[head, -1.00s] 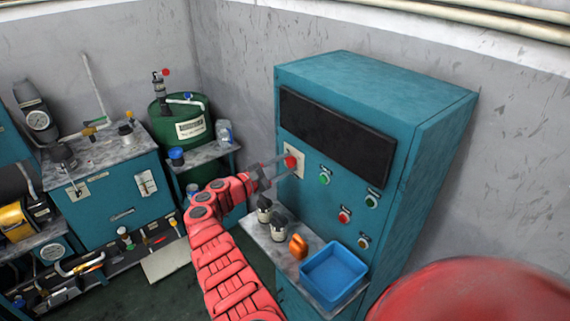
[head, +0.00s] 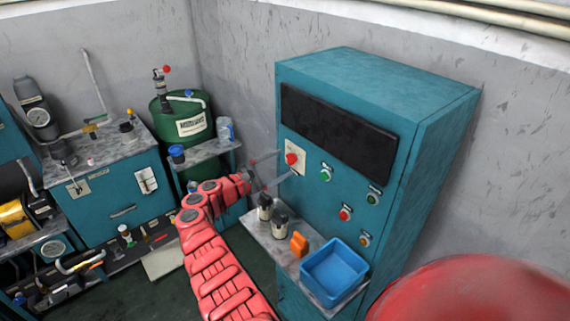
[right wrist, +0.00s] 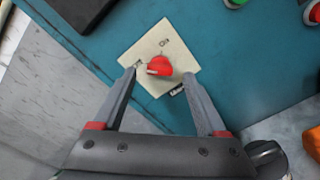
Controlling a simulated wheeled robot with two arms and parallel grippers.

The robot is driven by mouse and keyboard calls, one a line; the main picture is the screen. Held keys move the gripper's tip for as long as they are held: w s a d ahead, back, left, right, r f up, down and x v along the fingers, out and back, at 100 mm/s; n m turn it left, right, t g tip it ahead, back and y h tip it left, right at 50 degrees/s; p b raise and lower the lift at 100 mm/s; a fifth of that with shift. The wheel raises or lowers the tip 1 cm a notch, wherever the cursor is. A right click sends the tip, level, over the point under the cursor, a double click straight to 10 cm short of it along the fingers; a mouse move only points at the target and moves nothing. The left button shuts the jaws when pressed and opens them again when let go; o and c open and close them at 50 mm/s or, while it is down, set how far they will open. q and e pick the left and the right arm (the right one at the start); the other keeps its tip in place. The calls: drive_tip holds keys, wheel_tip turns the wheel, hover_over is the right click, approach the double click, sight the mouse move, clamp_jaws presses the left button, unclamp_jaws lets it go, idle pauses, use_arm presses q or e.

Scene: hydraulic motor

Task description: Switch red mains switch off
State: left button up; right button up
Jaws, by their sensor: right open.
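The red mains switch (head: 291,159) is a rotary knob on a cream plate (head: 300,156) on the front of the teal cabinet. In the right wrist view the red knob (right wrist: 159,66) sits on the plate (right wrist: 138,50), with "On" lettering beside it and another mark, too small to read surely, on the other side. My right gripper (head: 285,164) is open, its fingers pointing at the plate. In the right wrist view the open fingers (right wrist: 160,82) lie on either side of the knob, apparently short of it. I cannot tell whether they touch the plate. My left gripper is not in view.
The teal cabinet (head: 420,190) has a dark screen (head: 338,132) and several push buttons, including a green one (head: 326,174) and a red one (head: 345,213). A shelf below holds dark-topped containers (head: 278,224), an orange object (head: 298,244) and a blue tray (head: 334,270).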

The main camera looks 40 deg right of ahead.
drive_tip(key=s+a+b, duration=0.1)
drive_tip(key=a+b, duration=0.3)
drive_tip(key=a, duration=1.1)
drive_tip(key=shift+s, duration=0.1)
